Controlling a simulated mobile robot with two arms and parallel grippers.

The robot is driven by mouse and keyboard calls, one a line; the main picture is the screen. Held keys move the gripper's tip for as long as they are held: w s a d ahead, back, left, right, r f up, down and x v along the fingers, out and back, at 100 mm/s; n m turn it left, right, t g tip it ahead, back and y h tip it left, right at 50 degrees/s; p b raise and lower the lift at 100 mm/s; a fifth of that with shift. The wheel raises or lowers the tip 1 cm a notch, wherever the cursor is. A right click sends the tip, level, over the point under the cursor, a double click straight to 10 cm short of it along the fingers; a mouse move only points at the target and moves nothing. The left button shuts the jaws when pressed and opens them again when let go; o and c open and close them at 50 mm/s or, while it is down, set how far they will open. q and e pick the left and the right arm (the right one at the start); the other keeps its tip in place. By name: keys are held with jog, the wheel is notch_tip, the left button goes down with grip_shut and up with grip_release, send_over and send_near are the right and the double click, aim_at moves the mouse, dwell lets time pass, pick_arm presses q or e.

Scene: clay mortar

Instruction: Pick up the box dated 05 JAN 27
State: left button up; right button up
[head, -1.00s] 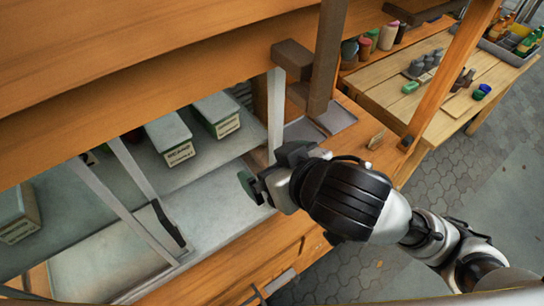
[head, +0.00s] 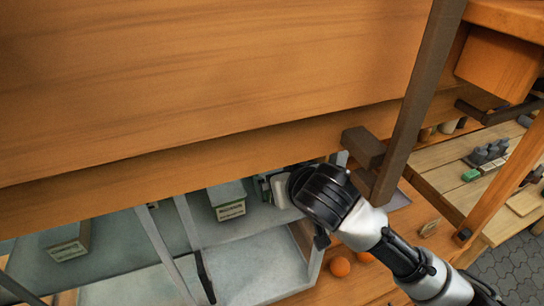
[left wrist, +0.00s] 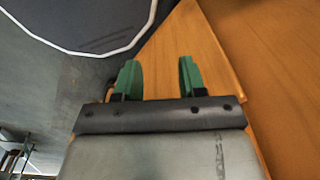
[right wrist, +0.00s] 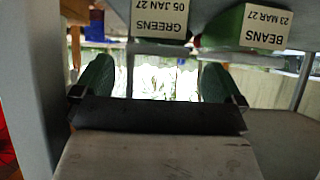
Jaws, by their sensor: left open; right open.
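In the right wrist view, the box labelled GREENS 05 JAN 27 (right wrist: 160,18) is at the top edge, its label upside down and most of the box cut off. My right gripper (right wrist: 155,84) is open and empty, with the box ahead of its fingers and no contact visible. In the head view, my right gripper (head: 274,190) is inside the stall at the shelf, partly hidden by its own wrist. I cannot pick out the dated box there. My left gripper (left wrist: 160,78) is open and empty in the left wrist view, beside an orange wooden surface.
A box labelled BEANS 23 MAR 27 (right wrist: 265,26) stands beside the greens box. In the head view, labelled boxes (head: 230,205) (head: 70,243) sit on the shelf, labels unreadable. A wooden panel (head: 200,80) overhangs it; upright posts (head: 165,250) stand in front.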

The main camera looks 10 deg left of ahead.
jog(key=w+a, duration=0.1)
jog(key=w+a+p, duration=0.1)
jog(key=w, duration=0.1)
jog(key=w+a, duration=0.1)
jog(key=shift+w+a+f+p, duration=0.15)
jog(key=shift+w+f+p, duration=0.2)
jog(key=shift+w, duration=0.05)
jog(key=shift+x, duration=0.8)
jog(key=shift+f, duration=0.1)
jog(key=c, duration=1)
jog(key=shift+c, duration=0.2)
